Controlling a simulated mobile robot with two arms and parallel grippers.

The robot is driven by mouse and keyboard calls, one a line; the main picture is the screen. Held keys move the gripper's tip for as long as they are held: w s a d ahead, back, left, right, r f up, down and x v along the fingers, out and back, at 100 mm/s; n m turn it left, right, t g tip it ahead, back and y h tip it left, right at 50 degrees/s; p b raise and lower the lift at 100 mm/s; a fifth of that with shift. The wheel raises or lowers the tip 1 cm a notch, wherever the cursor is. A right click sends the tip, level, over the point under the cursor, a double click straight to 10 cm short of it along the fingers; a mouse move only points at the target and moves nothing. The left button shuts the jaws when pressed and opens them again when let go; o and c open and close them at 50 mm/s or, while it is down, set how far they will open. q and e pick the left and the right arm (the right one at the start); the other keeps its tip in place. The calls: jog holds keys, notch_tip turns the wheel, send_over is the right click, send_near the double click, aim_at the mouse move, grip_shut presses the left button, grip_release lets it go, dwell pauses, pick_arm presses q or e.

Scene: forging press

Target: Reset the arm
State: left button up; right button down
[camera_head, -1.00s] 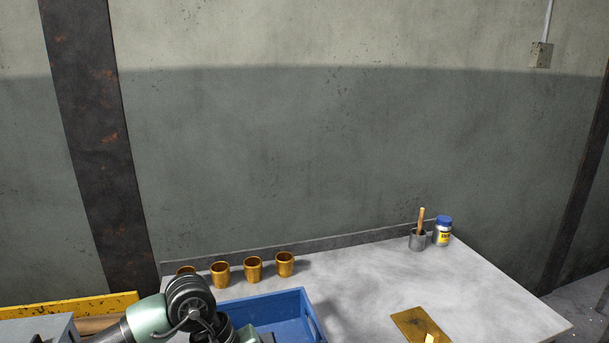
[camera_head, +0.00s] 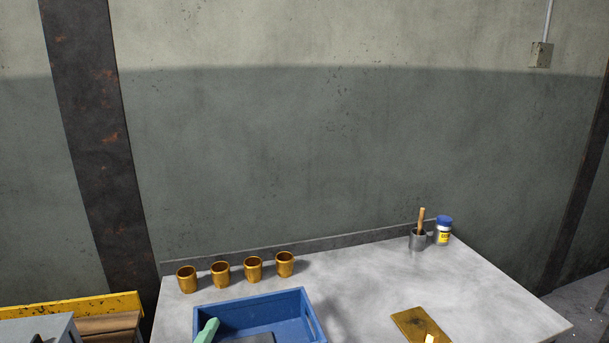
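Neither of my grippers shows in the head view. A blue tray (camera_head: 307,309) stands at the front left of the grey table (camera_head: 370,290). A pale green piece (camera_head: 207,331) and a dark grey flat piece (camera_head: 255,338) show at the tray, cut off by the bottom edge; I cannot tell what they are. Several brass cups stand upright in a row behind the tray, from the leftmost cup (camera_head: 187,279) to the rightmost cup (camera_head: 285,264).
A grey pot (camera_head: 417,240) with a wooden-handled tool and a blue-lidded jar (camera_head: 443,231) stand at the back right. A brass plate (camera_head: 408,323) lies at the front. A yellow-edged box (camera_head: 70,307) is at lower left. The table's middle and right are mostly clear.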

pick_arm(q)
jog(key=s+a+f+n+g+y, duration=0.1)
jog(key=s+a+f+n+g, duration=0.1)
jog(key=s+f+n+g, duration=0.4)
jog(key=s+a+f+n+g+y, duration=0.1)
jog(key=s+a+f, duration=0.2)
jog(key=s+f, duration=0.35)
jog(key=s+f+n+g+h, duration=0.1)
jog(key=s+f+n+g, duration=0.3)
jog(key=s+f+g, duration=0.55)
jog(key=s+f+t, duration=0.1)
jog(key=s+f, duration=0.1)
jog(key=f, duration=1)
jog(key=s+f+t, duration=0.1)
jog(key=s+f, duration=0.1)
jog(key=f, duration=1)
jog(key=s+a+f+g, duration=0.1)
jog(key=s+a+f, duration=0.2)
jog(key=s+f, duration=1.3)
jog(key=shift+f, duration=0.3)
